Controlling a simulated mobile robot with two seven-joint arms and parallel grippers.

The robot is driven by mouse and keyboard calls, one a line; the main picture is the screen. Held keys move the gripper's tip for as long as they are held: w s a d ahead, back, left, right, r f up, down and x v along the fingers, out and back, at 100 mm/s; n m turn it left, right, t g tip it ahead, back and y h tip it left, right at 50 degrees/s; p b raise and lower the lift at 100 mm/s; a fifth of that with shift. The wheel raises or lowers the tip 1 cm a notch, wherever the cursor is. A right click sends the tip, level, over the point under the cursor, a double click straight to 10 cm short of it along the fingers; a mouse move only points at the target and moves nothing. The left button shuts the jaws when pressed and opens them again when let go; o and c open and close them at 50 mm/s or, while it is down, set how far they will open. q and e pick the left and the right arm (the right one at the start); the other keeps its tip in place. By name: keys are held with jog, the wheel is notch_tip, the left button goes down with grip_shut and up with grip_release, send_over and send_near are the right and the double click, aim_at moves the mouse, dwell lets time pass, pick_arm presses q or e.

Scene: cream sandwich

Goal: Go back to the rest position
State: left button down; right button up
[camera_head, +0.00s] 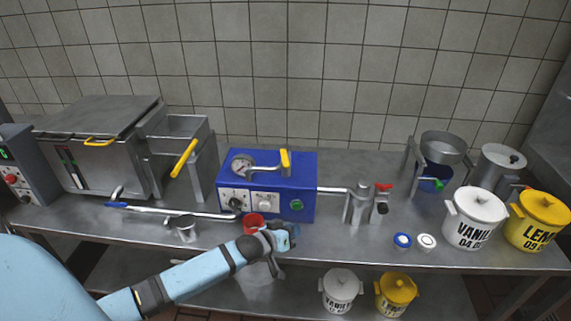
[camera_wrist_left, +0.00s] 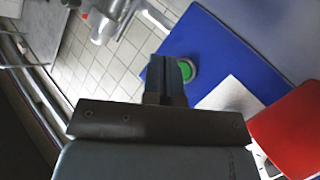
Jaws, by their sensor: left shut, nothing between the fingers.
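My left arm comes in from the lower left in the head view. My left gripper (camera_head: 288,236) is in front of the blue machine (camera_head: 302,170), near the counter's front edge. In the left wrist view, the gripper (camera_wrist_left: 168,68) has its fingers together with nothing between them. The blue machine (camera_wrist_left: 225,60) and its green button (camera_wrist_left: 187,70) show behind the fingers. A red cup (camera_head: 253,222) stands just left of the gripper, and a red surface (camera_wrist_left: 290,130) shows at the right of the wrist view. My right gripper is not in view.
White (camera_head: 474,219) and yellow (camera_head: 538,221) pots stand at right. Two small round caps, blue (camera_head: 402,240) and white (camera_head: 426,241), lie nearby. More pots (camera_head: 340,290) sit on the lower shelf.

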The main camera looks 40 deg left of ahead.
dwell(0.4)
pick_arm(q)
jog(key=s+d+f+m+g, duration=0.2)
jog(key=s+d+f+m, duration=0.1)
jog(key=s+d, duration=0.75)
jog(key=s+d+f+m+g, duration=0.25)
jog(key=s+d, duration=0.45)
jog(key=s, duration=0.7)
notch_tip(320, 180, up, 11)
jog(key=a+t+p, duration=0.1)
jog(key=p, duration=1.2)
jog(key=shift+s+a+m, duration=0.15)
jog(key=shift+s+m, duration=0.05)
jog(key=shift+m, duration=0.15)
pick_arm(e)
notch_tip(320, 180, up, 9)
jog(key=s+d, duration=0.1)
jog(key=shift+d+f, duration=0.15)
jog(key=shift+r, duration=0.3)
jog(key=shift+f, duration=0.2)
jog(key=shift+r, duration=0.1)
